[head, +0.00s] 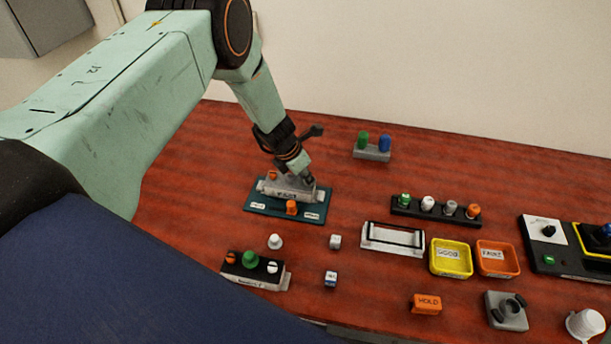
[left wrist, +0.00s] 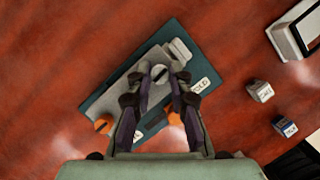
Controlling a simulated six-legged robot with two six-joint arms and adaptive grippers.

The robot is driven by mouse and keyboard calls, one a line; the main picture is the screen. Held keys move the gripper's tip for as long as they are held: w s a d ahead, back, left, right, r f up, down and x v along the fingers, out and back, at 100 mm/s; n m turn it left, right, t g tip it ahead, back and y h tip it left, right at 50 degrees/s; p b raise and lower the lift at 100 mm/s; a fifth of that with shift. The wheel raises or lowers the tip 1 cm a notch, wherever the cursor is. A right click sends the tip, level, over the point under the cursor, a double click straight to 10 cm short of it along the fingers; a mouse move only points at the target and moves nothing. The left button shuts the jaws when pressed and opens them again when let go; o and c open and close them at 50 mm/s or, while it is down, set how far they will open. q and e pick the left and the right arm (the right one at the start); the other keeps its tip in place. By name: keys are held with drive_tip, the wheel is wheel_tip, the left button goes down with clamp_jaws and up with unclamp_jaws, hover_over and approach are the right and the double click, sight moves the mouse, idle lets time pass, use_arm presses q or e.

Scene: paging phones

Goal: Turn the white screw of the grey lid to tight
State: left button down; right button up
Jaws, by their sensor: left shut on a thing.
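The grey lid (head: 285,190) lies on a teal plate (head: 255,207) on the red table; the lid also shows in the left wrist view (left wrist: 118,92). An orange screw (head: 273,175) stands at the lid's left end. The white screw (left wrist: 159,73) sits near its other end, between the fingertips of my left gripper (left wrist: 160,76), which is shut on it. In the head view this gripper (head: 308,180) points down at the lid's right end and hides the white screw. The slot angle is too small to tell. My right gripper is not in view.
An orange knob (head: 291,207) stands on the plate's front edge. A black-topped box (head: 253,276) with knobs is at front left. A white knob (head: 275,241) and two cubes (head: 335,241) lie between. A white frame (head: 372,242) and yellow tray (head: 464,274) are to the right.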

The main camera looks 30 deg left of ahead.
use_arm(q)
drive_tip(key=shift+m+h, duration=0.3)
drive_tip(key=shift+m, duration=0.4)
drive_tip(key=c, duration=1.2)
unclamp_jaws()
drive_tip(key=shift+a+r, duration=0.1)
drive_tip(key=v, duration=1.1)
drive_tip(key=shift+r, duration=0.4)
drive_tip(key=shift+s, duration=0.15)
